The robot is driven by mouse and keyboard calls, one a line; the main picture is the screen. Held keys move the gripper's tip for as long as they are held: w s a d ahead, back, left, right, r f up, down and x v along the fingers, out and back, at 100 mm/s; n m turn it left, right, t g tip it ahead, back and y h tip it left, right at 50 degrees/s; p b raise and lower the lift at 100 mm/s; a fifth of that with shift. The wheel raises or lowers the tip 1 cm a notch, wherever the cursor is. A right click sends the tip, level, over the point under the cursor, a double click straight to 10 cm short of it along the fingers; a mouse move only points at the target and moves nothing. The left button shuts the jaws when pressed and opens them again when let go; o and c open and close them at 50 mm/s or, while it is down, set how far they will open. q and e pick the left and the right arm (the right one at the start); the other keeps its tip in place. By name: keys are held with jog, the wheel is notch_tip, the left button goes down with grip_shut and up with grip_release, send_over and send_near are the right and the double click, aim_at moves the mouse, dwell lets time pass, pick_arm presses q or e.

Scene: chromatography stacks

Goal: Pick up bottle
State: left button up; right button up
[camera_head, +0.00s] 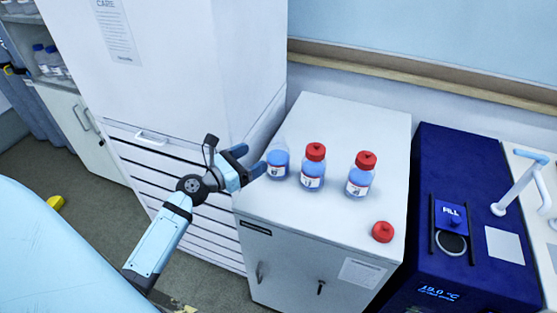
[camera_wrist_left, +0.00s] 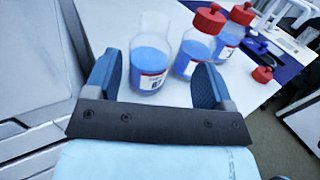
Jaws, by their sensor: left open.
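Three clear bottles with blue liquid stand upright on a white cabinet top (camera_head: 345,116). The leftmost bottle (camera_head: 278,163) has no cap; the middle bottle (camera_head: 313,168) and the right bottle (camera_head: 360,175) have red caps. A loose red cap (camera_head: 382,232) lies near the cabinet's front right. My left gripper (camera_head: 250,163) is open at the cabinet's left edge, just left of the uncapped bottle. In the left wrist view the uncapped bottle (camera_wrist_left: 151,60) appears ahead between the two blue fingers; I cannot tell whether they touch it. My right gripper is not in view.
A tall white unit (camera_head: 180,60) stands left of the cabinet. A dark blue machine (camera_head: 465,200) stands close on the right. The capped bottles stand close to the right of the uncapped one. The cabinet top behind the bottles is clear.

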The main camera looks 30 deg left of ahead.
aim_at(272, 146)
pick_arm(q)
jog(key=x, duration=0.4)
jog(key=shift+w, duration=0.3)
jog(key=x, duration=0.5)
jog(key=shift+w+a+p, duration=0.25)
jog(key=shift+p, duration=0.15)
jog(key=shift+s, duration=0.1)
grip_shut()
